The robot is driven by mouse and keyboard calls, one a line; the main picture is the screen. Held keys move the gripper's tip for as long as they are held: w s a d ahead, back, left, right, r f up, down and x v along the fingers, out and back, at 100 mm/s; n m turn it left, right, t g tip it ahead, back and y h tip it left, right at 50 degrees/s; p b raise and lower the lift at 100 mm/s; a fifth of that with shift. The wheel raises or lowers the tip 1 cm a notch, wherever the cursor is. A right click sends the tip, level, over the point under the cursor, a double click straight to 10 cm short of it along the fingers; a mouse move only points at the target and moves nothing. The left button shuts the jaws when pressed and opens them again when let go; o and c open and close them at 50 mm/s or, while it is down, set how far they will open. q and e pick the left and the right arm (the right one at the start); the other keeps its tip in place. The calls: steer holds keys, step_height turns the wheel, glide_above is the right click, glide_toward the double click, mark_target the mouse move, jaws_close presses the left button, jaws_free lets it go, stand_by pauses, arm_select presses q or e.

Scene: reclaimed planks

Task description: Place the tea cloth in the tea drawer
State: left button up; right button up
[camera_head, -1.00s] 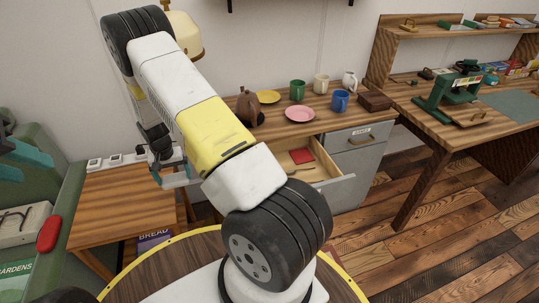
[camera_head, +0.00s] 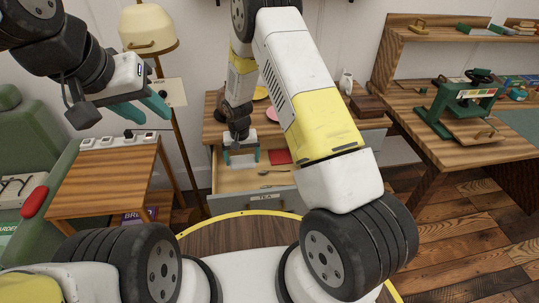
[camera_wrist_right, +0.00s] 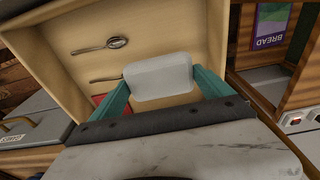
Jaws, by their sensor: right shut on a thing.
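The tea drawer (camera_head: 222,183), labelled TEA on its front, is pulled open below the counter. My right gripper (camera_head: 241,158) reaches down into its left part. It is shut on the tea cloth (camera_wrist_right: 158,78), a pale grey-white folded block between the teal fingers. Whether the cloth touches the drawer floor I cannot tell. In the right wrist view the cloth and fingers are over the wooden drawer floor (camera_wrist_right: 150,38). My left gripper (camera_head: 154,111) is open and empty, raised above the small side table.
A red item (camera_head: 280,156) and a spoon (camera_head: 276,172) lie in the drawer; the right wrist view also shows a second utensil handle (camera_wrist_right: 105,79). A floor lamp (camera_head: 148,28) stands left of the counter. A side table (camera_head: 100,183) is at left, a workbench (camera_head: 465,152) at right.

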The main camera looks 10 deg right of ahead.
glide_above(245, 181)
steer(key=f, duration=0.5)
steer(key=shift+s+d+f, duration=0.15)
steer(key=shift+s+f, duration=0.2)
steer(key=shift+s, duration=0.05)
steer(key=shift+f, duration=2.05)
steer(key=shift+f, duration=0.15)
steer(key=o, duration=1.1)
steer(key=shift+c, duration=0.2)
